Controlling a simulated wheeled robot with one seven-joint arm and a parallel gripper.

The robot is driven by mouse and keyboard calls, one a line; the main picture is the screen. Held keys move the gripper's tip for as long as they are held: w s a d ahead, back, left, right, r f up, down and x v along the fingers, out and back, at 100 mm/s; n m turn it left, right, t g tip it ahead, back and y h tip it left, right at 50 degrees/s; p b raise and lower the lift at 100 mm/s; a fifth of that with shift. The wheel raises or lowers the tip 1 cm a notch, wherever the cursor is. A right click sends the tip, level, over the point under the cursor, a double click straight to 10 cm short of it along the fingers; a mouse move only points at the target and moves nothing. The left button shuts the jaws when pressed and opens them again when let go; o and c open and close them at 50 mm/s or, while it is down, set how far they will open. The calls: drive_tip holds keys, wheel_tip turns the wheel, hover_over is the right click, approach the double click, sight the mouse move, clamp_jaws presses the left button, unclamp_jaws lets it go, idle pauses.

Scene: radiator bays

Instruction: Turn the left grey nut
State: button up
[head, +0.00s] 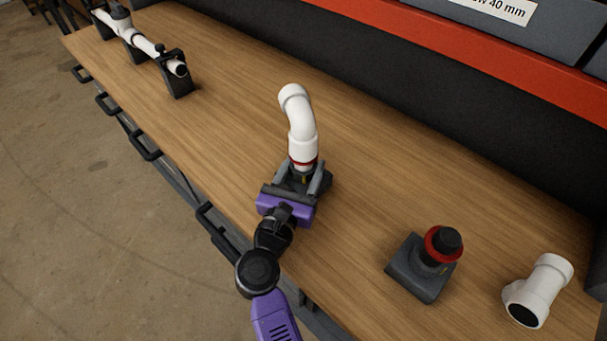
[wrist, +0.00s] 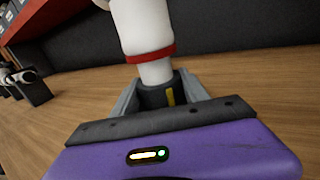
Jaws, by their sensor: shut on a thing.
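The left grey nut (wrist: 157,95) is a dark grey collar with a yellow mark, at the foot of an upright white elbow pipe (head: 302,130). The pipe has a red ring (wrist: 150,55) above the nut. In the head view the nut is mostly hidden behind my gripper (head: 303,178). The wrist view shows my gripper (wrist: 160,92) with one grey finger on each side of the nut, shut on it. The lower part of the nut is hidden by the gripper body.
To the right are a dark stand (head: 416,277) with a black post and red ring (head: 440,245), and a white pipe tee (head: 541,290). A white pipe (head: 142,45) on black supports lies at the back left. The wooden bench (head: 220,110) between is clear.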

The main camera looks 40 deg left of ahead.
sight(291, 173)
drive_tip(key=m+h+b, duration=0.2)
drive_tip(key=h+b, duration=0.1)
drive_tip(key=m+t+h+b, duration=0.1)
drive_tip(key=h+b, duration=0.1)
drive_tip(key=shift+s+a+f, duration=0.1)
drive_tip(key=shift+a+f, duration=0.1)
drive_tip(key=shift+f, duration=0.2)
drive_tip(key=m+h+b, duration=0.3)
drive_tip(key=h+b, duration=0.2)
drive_tip(key=b, duration=0.2)
drive_tip(key=shift+f+m, duration=0.1)
drive_tip(key=shift+m, duration=0.2)
drive_tip(key=m+h+b, duration=0.1)
drive_tip(key=b, duration=0.2)
drive_tip(key=m+g+h+b, duration=0.1)
drive_tip(key=h+b, duration=0.1)
drive_tip(key=b, duration=0.1)
drive_tip(key=shift+d+g+h, duration=0.15)
drive_tip(key=shift+g+h, duration=0.15)
drive_tip(key=shift+r+b, duration=0.2)
drive_tip(key=shift+b, duration=0.4)
drive_tip(key=shift+r+m+g+h+b, duration=0.2)
drive_tip(key=shift+m+g+h+b, duration=0.1)
drive_tip(key=shift+m+h+b, duration=0.25)
drive_tip(key=o, duration=1.4)
drive_tip(key=shift+c, duration=0.2)
drive_tip(key=shift+v, duration=3.8)
